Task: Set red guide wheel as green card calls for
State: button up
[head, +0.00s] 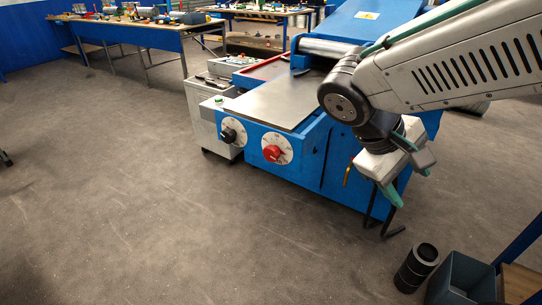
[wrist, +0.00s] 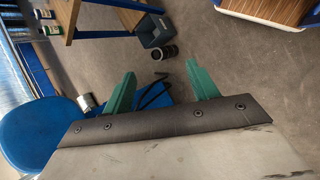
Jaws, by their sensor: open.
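The red guide wheel (head: 272,153) is a red knob on a round white dial (head: 284,143) with small marks, on the front of the blue machine (head: 307,163). Its setting is too small to read. A black knob (head: 228,135) on a similar dial sits to its left. I cannot make out a green card in either view. My gripper (head: 414,188) hangs to the right of the red wheel, well apart from it, in front of the machine's right part. In the wrist view its two teal fingers (wrist: 161,68) are spread, with nothing between them.
A dark ribbed cylinder (head: 417,267) and a grey bin (head: 460,280) stand on the floor at lower right. A brass-coloured handle (head: 347,176) and black bent bars (head: 389,222) stick out near my gripper. A cluttered workbench (head: 130,24) is far left.

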jog(key=w+a+f+n+t+h, duration=0.1)
jog(key=w+a+n+t+h, duration=0.1)
jog(key=w+a+n+h, duration=0.25)
jog(key=n+t, duration=0.8)
jog(key=t, duration=0.5)
send_near(269, 155)
jog(key=x, duration=0.2)
jog(key=shift+y, duration=0.45)
jog(key=x, duration=0.7)
jog(key=shift+d+r, duration=0.15)
jog(key=c, duration=1)
